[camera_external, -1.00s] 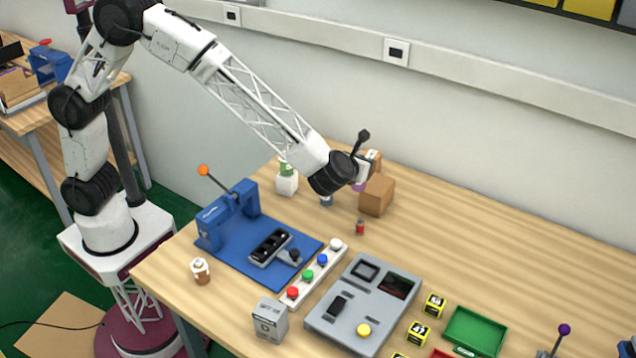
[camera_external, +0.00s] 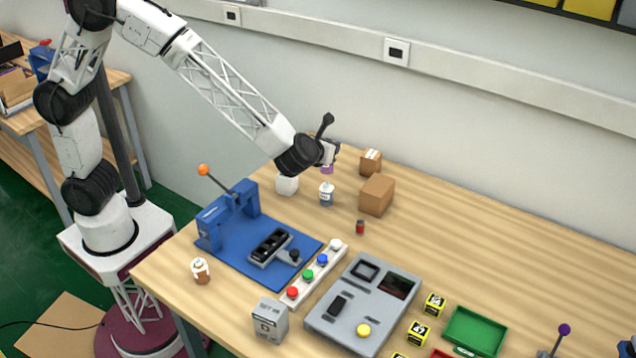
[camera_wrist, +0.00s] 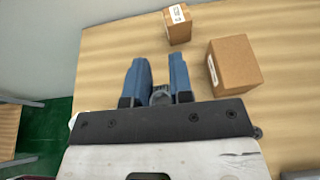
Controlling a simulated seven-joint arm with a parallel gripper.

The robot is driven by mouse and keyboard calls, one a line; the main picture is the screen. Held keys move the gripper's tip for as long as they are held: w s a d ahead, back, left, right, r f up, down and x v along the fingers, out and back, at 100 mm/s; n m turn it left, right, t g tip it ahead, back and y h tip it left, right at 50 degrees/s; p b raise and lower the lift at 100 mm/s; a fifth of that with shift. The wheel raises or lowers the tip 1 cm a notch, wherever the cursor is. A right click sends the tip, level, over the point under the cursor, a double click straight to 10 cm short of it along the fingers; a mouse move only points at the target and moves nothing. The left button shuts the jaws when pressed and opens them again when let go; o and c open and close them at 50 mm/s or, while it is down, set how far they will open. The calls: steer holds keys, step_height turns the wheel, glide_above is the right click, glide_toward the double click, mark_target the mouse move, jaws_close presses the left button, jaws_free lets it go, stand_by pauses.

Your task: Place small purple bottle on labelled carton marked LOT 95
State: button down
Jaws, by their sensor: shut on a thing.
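My gripper (camera_external: 330,156) is shut on a small purple bottle (camera_external: 327,169), held in the air left of the cartons. In the wrist view my blue fingers (camera_wrist: 158,62) have a greyish piece (camera_wrist: 161,96) between them; the bottle is mostly hidden there. A small brown carton (camera_external: 371,162) stands at the back, right of my gripper; its white label shows in the wrist view (camera_wrist: 178,24). A larger brown carton (camera_external: 377,195) stands in front of it, and in the wrist view it (camera_wrist: 234,65) has a pale label on its left side. Label text is unreadable.
A clear-blue bottle (camera_external: 326,194) stands below my gripper, and a white box (camera_external: 287,184) is to its left. A small red item (camera_external: 360,227) stands in front of the larger carton. A blue press (camera_external: 230,213) is front left. Table right of the cartons is clear.

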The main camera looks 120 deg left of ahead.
glide_above(381, 181)
steer(key=shift+f, duration=0.75)
stand_by(0.3)
steer(key=shift+f, duration=1.75)
steer(key=shift+f, duration=0.1)
steer(key=c, duration=1)
jaws_free()
